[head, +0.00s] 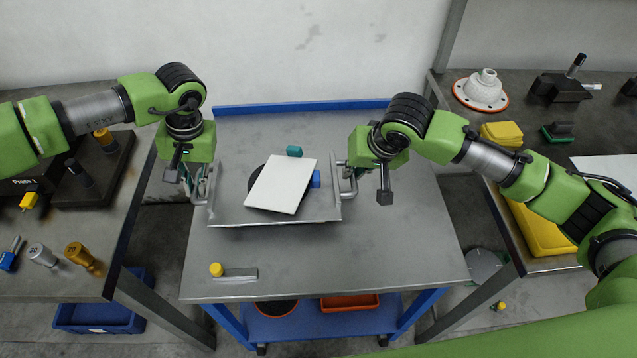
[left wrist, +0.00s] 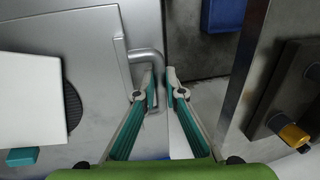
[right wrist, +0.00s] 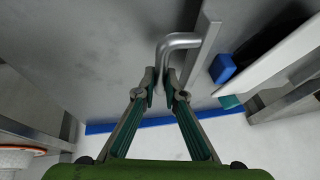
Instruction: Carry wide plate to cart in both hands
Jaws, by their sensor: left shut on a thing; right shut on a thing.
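The wide plate (head: 230,206) is a grey metal tray with a bent-rod handle at each end. It is level over the cart (head: 330,260), a grey-topped table with a blue frame; I cannot tell whether it touches the top. My left gripper (head: 203,188) is shut on the left handle, which also shows in the left wrist view (left wrist: 147,54). My right gripper (head: 351,180) is shut on the right handle, seen in the right wrist view (right wrist: 180,40). On the plate lie a tilted white panel (head: 282,185), a mostly hidden dark disc (head: 256,178), a teal block (head: 294,151) and a blue block (head: 316,178).
A yellow-knobbed grey bar (head: 240,275) lies at the cart's front left. A blue rail (head: 300,106) edges its back. Benches with tools stand left (head: 60,270) and right (head: 500,90). The cart's front and right are mostly clear.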

